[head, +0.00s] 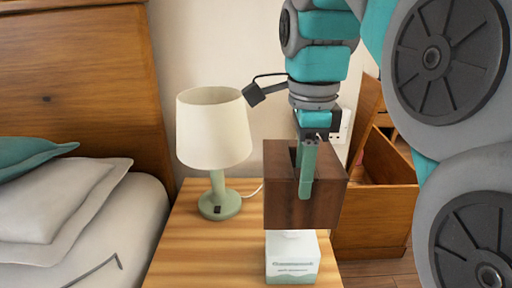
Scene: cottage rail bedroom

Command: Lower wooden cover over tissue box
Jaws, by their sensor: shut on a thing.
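The dark brown wooden cover (285,205) is held in the air at the middle right of the head view. My gripper (308,165) is shut on the cover's upper part, with one teal finger over its front. The tissue box (292,262), white with pale green print, stands on the wooden nightstand (185,255) directly below the cover in the picture. The cover's lower edge meets or hides the top of the tissue box. I cannot tell whether they touch.
A lamp (213,130) with a cream shade and green base stands on the nightstand, left of the cover. A bed (70,215) with pillows is at the left. An open wooden chest (375,205) is at the right. The nightstand's front left is clear.

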